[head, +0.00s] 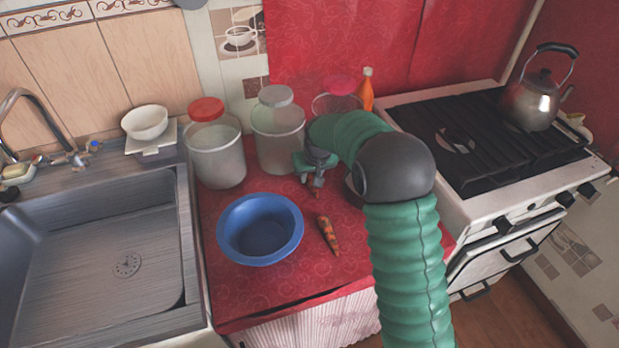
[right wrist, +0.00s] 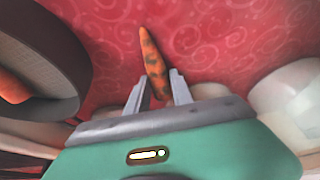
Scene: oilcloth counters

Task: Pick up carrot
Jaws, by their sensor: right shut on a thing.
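My right gripper (head: 316,186) is beside the glass jars, above the red counter. My left gripper is not in view.
Glass jars (head: 279,138) stand at the counter's back, with an orange bottle (head: 366,92) behind. A dark round vessel (right wrist: 62,92) is left in the wrist view. The sink (head: 95,235) is left; the stove (head: 470,190) with a kettle (head: 532,105) is right.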

